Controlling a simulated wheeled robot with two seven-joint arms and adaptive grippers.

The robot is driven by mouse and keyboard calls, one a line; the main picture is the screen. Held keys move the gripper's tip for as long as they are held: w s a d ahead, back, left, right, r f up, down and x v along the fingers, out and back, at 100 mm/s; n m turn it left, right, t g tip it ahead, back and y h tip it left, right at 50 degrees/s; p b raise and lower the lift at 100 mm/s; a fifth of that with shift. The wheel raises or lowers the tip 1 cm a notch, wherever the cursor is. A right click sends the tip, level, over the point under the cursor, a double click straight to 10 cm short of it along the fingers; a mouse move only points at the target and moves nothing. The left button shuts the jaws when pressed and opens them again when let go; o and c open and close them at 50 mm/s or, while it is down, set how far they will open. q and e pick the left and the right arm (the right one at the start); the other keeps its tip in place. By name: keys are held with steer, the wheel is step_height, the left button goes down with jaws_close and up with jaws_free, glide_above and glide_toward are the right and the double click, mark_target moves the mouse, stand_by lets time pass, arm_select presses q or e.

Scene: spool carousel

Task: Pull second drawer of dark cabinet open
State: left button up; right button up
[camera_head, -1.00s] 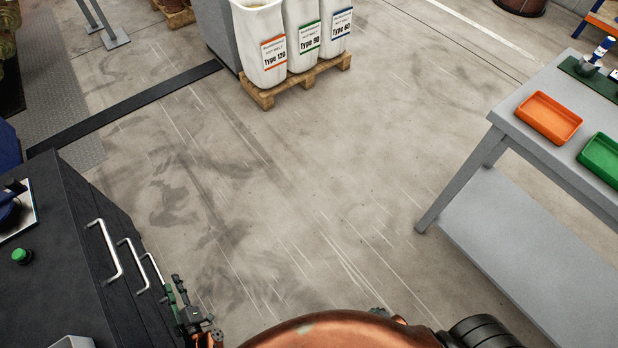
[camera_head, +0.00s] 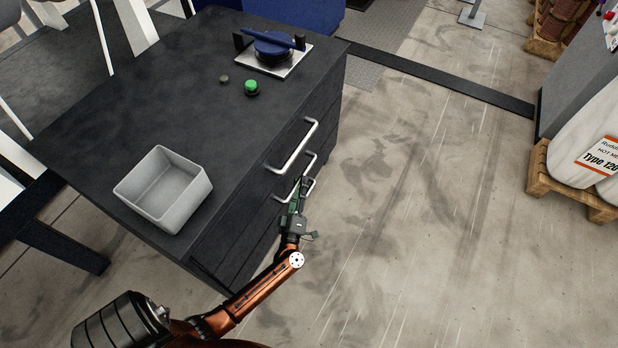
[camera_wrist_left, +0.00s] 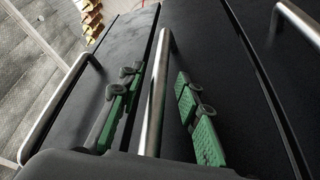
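The dark cabinet (camera_head: 110,110) stands at the left in the head view, its drawer fronts facing right. It has a top handle (camera_head: 292,147), a second handle (camera_head: 310,162) below it and a third lower down, partly behind my gripper. The drawers look shut. My left gripper (camera_head: 299,188) is at the lower handles. In the left wrist view its green-padded fingers (camera_wrist_left: 160,80) are apart, on either side of the middle bar handle (camera_wrist_left: 154,95), with gaps to it. Other handles show at the left (camera_wrist_left: 50,108) and right (camera_wrist_left: 300,24). My right gripper is not in view.
On the cabinet top are a grey open bin (camera_head: 165,205), a green button (camera_head: 251,87) and a blue device on a plate (camera_head: 273,52). The floor (camera_head: 400,220) right of the drawers is clear. A pallet (camera_head: 570,195) with white sacks stands at the far right.

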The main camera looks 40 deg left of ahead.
arm_select(q)
steer(key=shift+b+x, duration=0.3)
steer(key=shift+x, duration=1.1)
steer(key=shift+c, duration=0.4)
jaws_close()
